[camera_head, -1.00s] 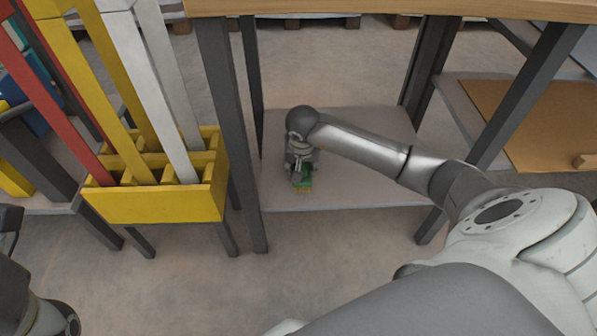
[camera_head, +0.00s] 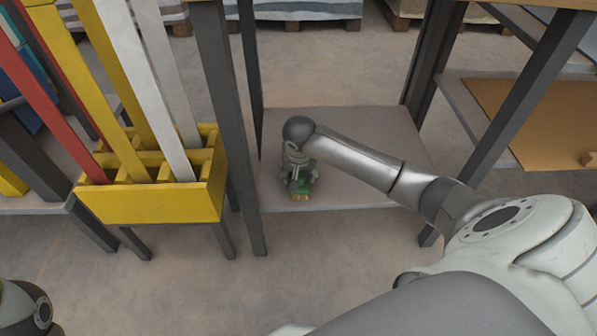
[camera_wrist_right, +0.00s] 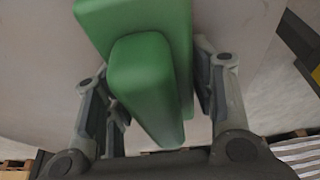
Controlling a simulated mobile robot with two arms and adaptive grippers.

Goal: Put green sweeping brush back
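The green sweeping brush (camera_head: 302,187) is at the lower grey shelf (camera_head: 365,185) under the wooden-topped table, near the shelf's front left. Its yellowish end points toward the shelf's front edge. My right gripper (camera_head: 299,180) is over the brush, with its fingers spread on either side. In the right wrist view the green brush (camera_wrist_right: 145,85) lies between the two fingers of my right gripper (camera_wrist_right: 155,100). The fingers look open, with a small gap at the handle. My left gripper is out of view; only part of my left arm shows at the bottom left.
A yellow divided box (camera_head: 150,205) with long yellow, red and white bars stands left of the shelf. A dark table leg (camera_head: 232,130) separates it from the shelf. A brown board (camera_head: 540,115) lies on another shelf at the right. Shelf room right of the brush is clear.

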